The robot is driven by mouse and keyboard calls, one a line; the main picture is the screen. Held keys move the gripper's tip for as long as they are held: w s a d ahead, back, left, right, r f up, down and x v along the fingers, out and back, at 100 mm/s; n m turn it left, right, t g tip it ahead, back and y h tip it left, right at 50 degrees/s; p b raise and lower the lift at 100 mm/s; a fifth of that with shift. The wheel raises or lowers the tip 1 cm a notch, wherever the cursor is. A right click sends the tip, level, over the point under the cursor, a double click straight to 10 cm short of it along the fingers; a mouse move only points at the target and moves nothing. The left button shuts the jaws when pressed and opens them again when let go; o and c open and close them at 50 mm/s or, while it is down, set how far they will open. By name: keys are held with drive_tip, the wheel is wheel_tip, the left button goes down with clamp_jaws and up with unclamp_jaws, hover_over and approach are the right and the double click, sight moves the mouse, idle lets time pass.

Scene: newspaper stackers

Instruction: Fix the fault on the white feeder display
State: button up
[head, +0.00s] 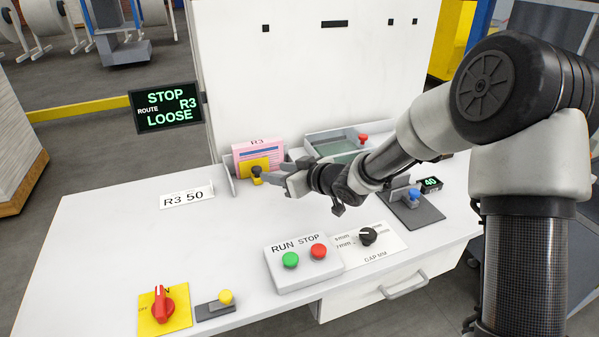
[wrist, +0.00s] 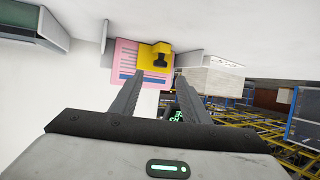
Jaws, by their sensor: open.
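The black display (head: 168,108) left of the white panel reads STOP, ROUTE R3, LOOSE in green. A pink stack (head: 246,152) labelled R3 stands in a holder at the back of the white table. A yellow block with a dark knob (head: 257,174) is in front of the stack; in the wrist view the yellow block (wrist: 146,52) lies just beyond my fingertips. My gripper (head: 270,174) is open and empty, pointing left close to the knob. Its fingers (wrist: 160,76) are spread apart in the wrist view. Contact with the knob cannot be told.
A RUN STOP box (head: 304,268) with green and red buttons and a GAP MM dial (head: 367,236) sit in front. A red switch (head: 159,303) and yellow-knobbed slide (head: 216,306) are front left. A green tray (head: 336,143) and blue-knobbed part (head: 413,206) stand right. The table's left side is mostly clear around the R3 50 card (head: 187,197).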

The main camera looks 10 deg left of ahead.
drive_tip(key=p+v, duration=0.1)
drive_tip(key=v, duration=0.8)
drive_tip(key=shift+d, duration=0.2)
drive_tip(key=shift+s, duration=0.1)
